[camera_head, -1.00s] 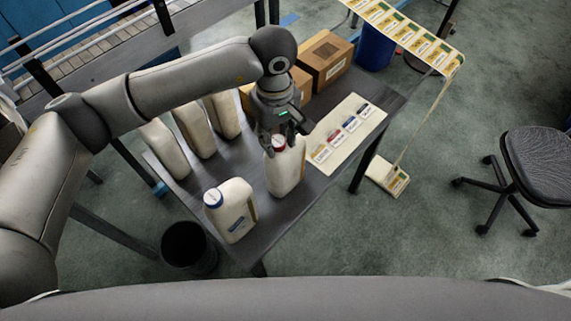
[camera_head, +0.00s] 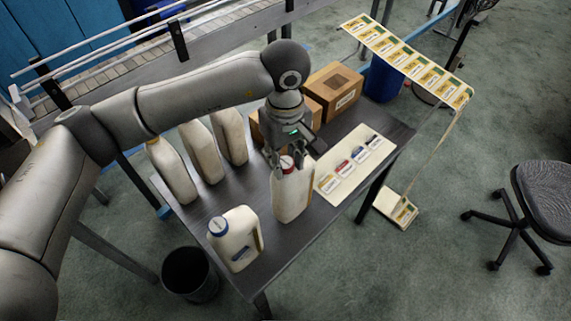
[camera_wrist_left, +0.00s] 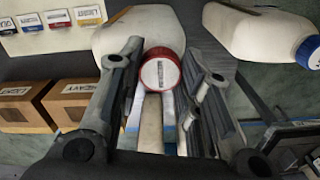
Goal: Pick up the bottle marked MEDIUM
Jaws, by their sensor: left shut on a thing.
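The bottle's body (camera_wrist_left: 135,32) shows beyond the cap. I cannot tell whether its base is off the table. My right gripper is not in view.
A white bottle with a blue cap (camera_head: 238,240) stands to the left. Several more white bottles (camera_head: 202,150) stand behind it. A board with coloured label cards (camera_head: 347,165) and cardboard boxes (camera_head: 333,88) are on the table. A black bin (camera_head: 189,275) stands on the floor.

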